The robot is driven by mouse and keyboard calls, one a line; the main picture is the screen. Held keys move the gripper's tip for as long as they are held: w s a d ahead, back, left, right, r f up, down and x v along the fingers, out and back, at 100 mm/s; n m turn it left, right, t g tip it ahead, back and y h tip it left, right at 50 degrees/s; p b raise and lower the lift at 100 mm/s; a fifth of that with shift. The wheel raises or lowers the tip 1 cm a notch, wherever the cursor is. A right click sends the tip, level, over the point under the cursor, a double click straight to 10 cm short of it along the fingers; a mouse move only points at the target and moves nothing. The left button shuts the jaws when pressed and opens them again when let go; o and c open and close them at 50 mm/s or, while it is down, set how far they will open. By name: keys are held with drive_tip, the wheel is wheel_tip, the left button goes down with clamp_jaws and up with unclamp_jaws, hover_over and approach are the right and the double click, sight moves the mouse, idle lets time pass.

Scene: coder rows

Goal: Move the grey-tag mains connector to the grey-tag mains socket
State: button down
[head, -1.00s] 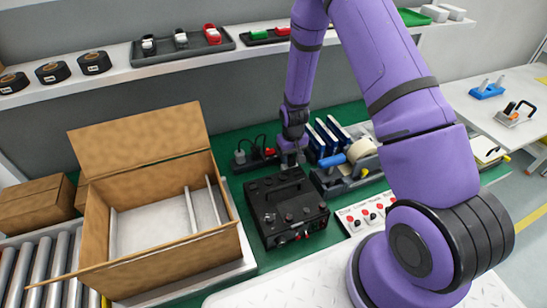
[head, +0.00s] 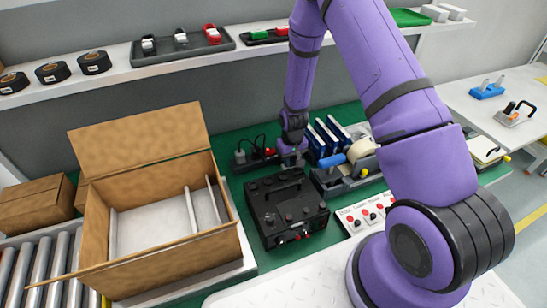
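My gripper (head: 291,163) points down just behind the black coder box (head: 283,212), near its back edge. Its fingers are small and dark against the box, so I cannot tell whether they hold anything. Behind the box, left of my gripper, a dark strip (head: 254,162) carries a grey plug-like piece (head: 240,155) with a black cable and a red piece (head: 270,152) at its right end. I cannot make out any grey tag, nor which part is the mains connector or the mains socket.
An open cardboard box (head: 165,258) stands left of the coder. Right of my gripper are blue-and-white upright pieces (head: 328,137) and a tape dispenser (head: 350,174). A shelf (head: 125,72) runs above.

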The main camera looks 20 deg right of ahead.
drive_tip(key=shift+r, duration=0.25)
drive_tip(key=shift+r, duration=1.3)
drive_tip(key=shift+r, duration=0.6)
drive_tip(key=r, duration=0.5)
drive_tip(key=shift+s+a+r, duration=0.1)
drive_tip(key=shift+a, duration=0.2)
drive_tip(key=s+a+r, duration=0.1)
drive_tip(key=s+a, duration=0.2)
drive_tip(key=a, duration=0.2)
drive_tip(key=s+a+r, duration=0.1)
drive_tip(key=s+a, duration=0.1)
drive_tip(key=a, duration=0.3)
drive_tip(key=s+a+r, duration=0.1)
drive_tip(key=s+a, duration=0.2)
drive_tip(key=a, duration=0.3)
drive_tip(key=shift+s+a, duration=0.1)
drive_tip(key=shift+s, duration=0.25)
wheel_tip(320, 180, down, 3)
drive_tip(key=shift+a+r, duration=0.1)
drive_tip(key=shift+f, duration=0.95)
